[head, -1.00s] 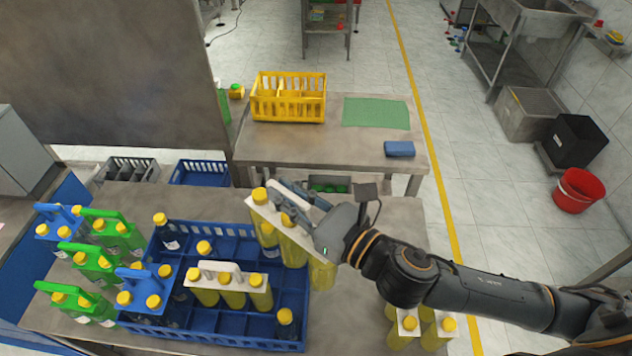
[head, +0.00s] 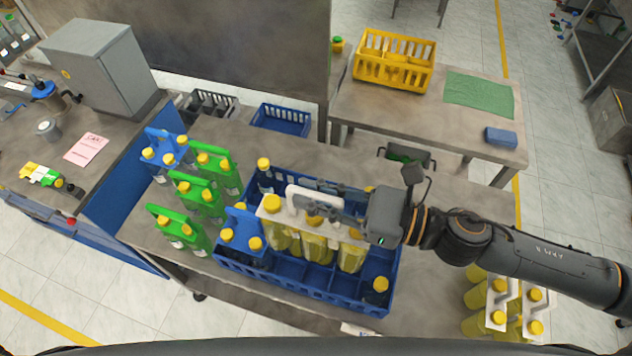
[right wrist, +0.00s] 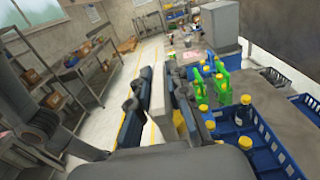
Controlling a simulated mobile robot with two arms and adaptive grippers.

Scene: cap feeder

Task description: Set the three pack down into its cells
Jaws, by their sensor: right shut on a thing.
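The three pack (head: 315,245), yellow bottles with yellow caps under a white carrier handle, is in my right gripper (head: 322,196). The gripper is shut on the handle, and the pack hangs over the middle of the blue crate (head: 310,284). I cannot tell whether the bottle bottoms are inside the cells. The pack and gripper hide the cells behind them. In the right wrist view the gripper fingers (right wrist: 163,105) show in the middle, with the crate (right wrist: 272,148) at right. My left gripper is out of view.
A blue-handled pack (head: 240,240) sits at the crate's left, with dark bottles (head: 376,292) at its corners. Green packs (head: 180,232) and another blue pack (head: 165,150) stand left of it. Other yellow packs (head: 500,310) stand right. A yellow crate (head: 392,62) is on the back table.

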